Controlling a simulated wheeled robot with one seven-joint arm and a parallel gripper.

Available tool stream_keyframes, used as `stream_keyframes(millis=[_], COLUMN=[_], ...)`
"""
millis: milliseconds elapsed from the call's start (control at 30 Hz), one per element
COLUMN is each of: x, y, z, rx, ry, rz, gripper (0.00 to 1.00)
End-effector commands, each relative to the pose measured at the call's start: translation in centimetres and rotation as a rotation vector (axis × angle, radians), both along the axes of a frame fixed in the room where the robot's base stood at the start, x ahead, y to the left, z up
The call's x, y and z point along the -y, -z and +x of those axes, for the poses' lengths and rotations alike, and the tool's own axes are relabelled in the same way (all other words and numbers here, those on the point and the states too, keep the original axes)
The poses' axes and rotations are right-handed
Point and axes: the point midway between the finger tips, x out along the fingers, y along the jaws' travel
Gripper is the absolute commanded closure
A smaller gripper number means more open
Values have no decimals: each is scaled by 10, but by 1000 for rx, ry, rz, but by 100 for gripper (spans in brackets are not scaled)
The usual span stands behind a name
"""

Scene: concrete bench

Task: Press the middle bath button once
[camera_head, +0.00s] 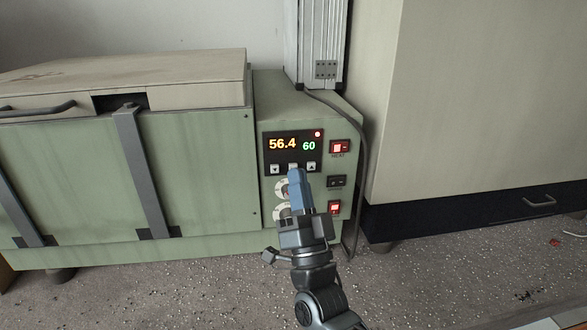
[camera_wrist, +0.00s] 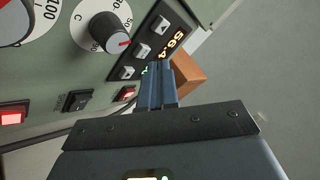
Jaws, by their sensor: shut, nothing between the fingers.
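The green bath's control panel (camera_head: 267,155) has a display (camera_head: 283,144) reading 56.4 and 60, with a row of three small buttons below it. The middle button (camera_head: 293,167) sits between the down and up arrow buttons, its lower part close behind my fingertips. In the wrist view the middle button (camera_wrist: 145,50) shows clear of the fingers. My gripper (camera_head: 297,175) is shut and empty, its blue fingers pointing at the panel just below that button. It also shows in the wrist view (camera_wrist: 155,68), near the display. Whether the tips touch the panel, I cannot tell.
Two dials (camera_head: 281,188) lie below the buttons, partly hidden by my gripper. The red heat switch (camera_head: 339,147), a black switch (camera_head: 337,182) and another red switch (camera_head: 335,207) are at the right. A cable (camera_head: 364,150) hangs beside them. A beige cabinet (camera_head: 470,90) stands right.

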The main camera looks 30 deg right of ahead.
Motion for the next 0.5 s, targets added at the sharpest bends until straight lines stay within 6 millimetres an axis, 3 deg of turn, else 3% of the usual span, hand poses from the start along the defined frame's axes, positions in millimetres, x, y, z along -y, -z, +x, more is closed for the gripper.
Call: stream_keyframes(millis=[500], x=[2], y=[0], z=[6], rx=[0], ry=[0], rz=[0], gripper=[100])
